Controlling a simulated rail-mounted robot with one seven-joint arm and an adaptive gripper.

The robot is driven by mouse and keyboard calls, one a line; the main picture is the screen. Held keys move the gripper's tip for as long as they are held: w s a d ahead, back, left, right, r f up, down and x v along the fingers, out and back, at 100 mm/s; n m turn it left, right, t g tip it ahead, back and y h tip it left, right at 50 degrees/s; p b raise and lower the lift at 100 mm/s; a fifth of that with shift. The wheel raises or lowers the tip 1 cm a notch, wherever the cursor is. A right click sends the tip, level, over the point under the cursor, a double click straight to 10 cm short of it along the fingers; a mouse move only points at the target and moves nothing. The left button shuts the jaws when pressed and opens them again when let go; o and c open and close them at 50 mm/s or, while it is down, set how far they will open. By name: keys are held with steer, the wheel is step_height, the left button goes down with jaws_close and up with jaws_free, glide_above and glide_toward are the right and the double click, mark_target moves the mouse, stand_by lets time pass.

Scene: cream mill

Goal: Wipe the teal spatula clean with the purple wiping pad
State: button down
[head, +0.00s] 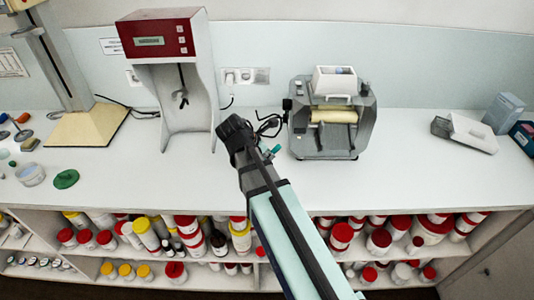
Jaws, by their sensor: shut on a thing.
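My gripper (268,128) is over the counter, between the red-topped dispenser and the grey roller machine. Its dark fingers are shut. A small teal piece, which looks like the end of the teal spatula (274,150), shows beside the fingers; the rest of it is hidden by my gripper and arm. I cannot make out the purple wiping pad in this view.
A white counter (420,170) has free room at right of centre. The red-topped dispenser (170,75) and roller machine (333,115) stand behind. A green disc (66,179), a clear tub (30,174) and small tools lie left. A white scoop-like device (470,133) stands right.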

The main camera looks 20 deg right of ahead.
steer(key=shift+f+p, duration=0.3)
steer(key=shift+f, duration=0.1)
stand_by(2.1)
steer(key=shift+d, duration=0.1)
steer(key=shift+w+d+r+p, duration=0.15)
steer(key=shift+d+p, duration=0.3)
steer(key=shift+d, duration=0.25)
steer(key=shift+a, duration=0.2)
steer(key=shift+a+p, duration=0.35)
steer(key=shift+a, duration=0.2)
steer(key=shift+d, duration=0.15)
steer(key=shift+d+p, duration=0.35)
steer(key=shift+d, duration=0.25)
